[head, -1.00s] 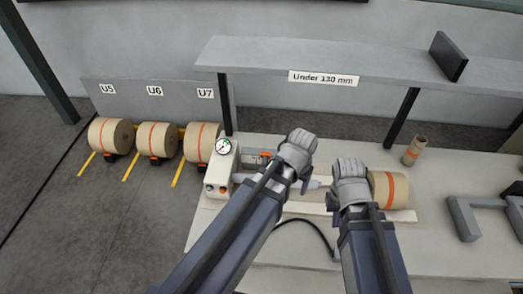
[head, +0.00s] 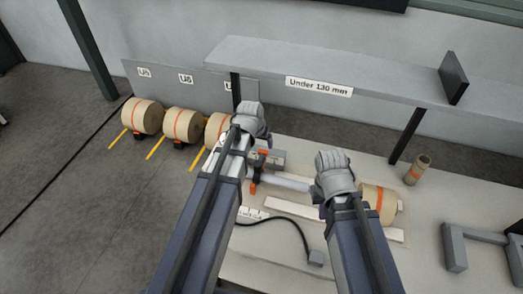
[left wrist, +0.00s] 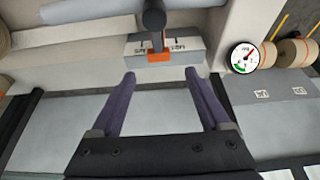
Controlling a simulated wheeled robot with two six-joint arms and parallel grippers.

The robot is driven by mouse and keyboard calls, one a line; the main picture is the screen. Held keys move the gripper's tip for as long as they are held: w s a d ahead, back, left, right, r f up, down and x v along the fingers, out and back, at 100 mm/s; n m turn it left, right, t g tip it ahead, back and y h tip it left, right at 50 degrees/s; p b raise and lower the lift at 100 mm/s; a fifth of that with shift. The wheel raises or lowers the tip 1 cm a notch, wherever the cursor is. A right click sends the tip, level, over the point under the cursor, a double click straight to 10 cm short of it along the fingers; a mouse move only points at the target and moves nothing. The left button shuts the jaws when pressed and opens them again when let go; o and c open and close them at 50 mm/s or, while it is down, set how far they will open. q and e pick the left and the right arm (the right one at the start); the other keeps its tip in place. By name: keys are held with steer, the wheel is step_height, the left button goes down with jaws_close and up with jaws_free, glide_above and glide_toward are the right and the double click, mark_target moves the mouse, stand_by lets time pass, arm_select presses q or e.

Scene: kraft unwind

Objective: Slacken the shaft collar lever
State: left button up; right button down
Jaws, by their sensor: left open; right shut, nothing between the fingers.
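The shaft collar lever shows in the left wrist view as a dark rounded part (left wrist: 154,20) with an orange piece (left wrist: 159,57) at its end, against a grey block (left wrist: 190,44) with small markings. In the head view orange and dark parts (head: 256,187) show by the grey block, at the left end of the pale shaft (head: 286,183). My left gripper (head: 250,118) is beyond the block; its fingers (left wrist: 160,74) are open and empty, pointing towards the lever, apart from it. My right gripper (head: 335,172) is shut and empty, left of a kraft roll (head: 371,200).
A shelf (head: 390,82) labelled "Under 130 mm" spans the bench on dark posts. A pressure gauge (left wrist: 243,57) is beside the block. A small tube (head: 418,170) and grey bracket (head: 470,243) are at right.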

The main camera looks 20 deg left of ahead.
mark_target(263, 151)
arm_select(q)
steer(key=b+x, duration=0.6)
steer(key=x, duration=0.1)
steer(key=shift+w+d+f+b, duration=0.1)
steer(key=shift+f+b, duration=0.2)
steer(key=shift+r, duration=0.1)
steer(key=shift+c, duration=0.3)
jaws_close()
stand_by(0.8)
